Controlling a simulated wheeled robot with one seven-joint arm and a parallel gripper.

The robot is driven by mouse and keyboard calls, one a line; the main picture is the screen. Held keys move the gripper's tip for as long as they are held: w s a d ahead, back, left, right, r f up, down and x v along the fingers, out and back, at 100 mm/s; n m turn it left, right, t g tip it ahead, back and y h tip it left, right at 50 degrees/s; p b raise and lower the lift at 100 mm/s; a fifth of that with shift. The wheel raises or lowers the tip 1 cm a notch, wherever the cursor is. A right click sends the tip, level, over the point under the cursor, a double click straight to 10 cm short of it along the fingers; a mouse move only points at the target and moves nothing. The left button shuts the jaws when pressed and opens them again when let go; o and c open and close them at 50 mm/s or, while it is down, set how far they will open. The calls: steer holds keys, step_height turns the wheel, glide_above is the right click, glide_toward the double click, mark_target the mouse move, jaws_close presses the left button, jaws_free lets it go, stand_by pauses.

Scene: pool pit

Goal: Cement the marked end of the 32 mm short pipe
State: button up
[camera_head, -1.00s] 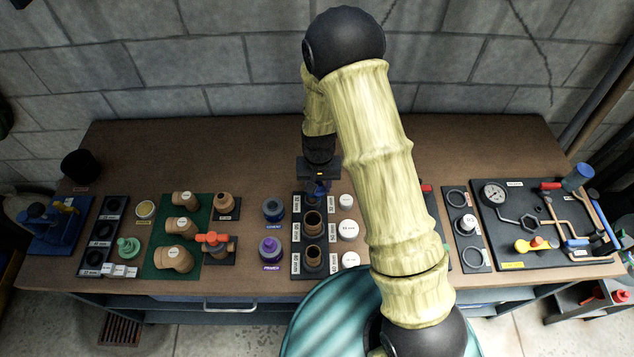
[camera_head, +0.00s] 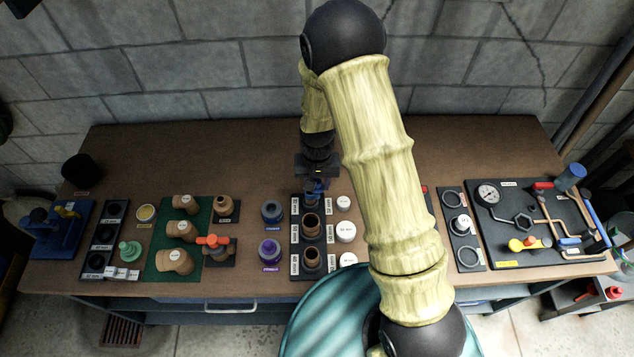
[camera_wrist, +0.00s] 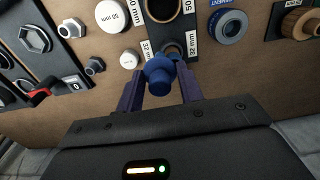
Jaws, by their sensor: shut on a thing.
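My gripper (camera_head: 315,181) is shut on a blue knobbed cap (camera_wrist: 160,72), with one finger on each side of it. The cap also shows below the gripper in the head view (camera_head: 314,190). It is over the far slot of the black pipe rack (camera_head: 296,277), by the 32 mm label. The 32 mm short pipe (camera_wrist: 172,49) is mostly hidden behind the cap; its marked end and any contact cannot be told. The blue cement jar (camera_head: 271,211) stands left of the rack and also shows in the wrist view (camera_wrist: 228,27).
Larger brown pipes (camera_head: 311,226) stand in the nearer slots. White round caps (camera_head: 345,231) line the rack's right side. A purple primer jar (camera_head: 269,250) stands near left, and a green mat (camera_head: 155,262) with fittings beyond it. The bench behind is clear.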

steer(key=shift+r+p, duration=1.2)
steer(key=shift+r, duration=0.8)
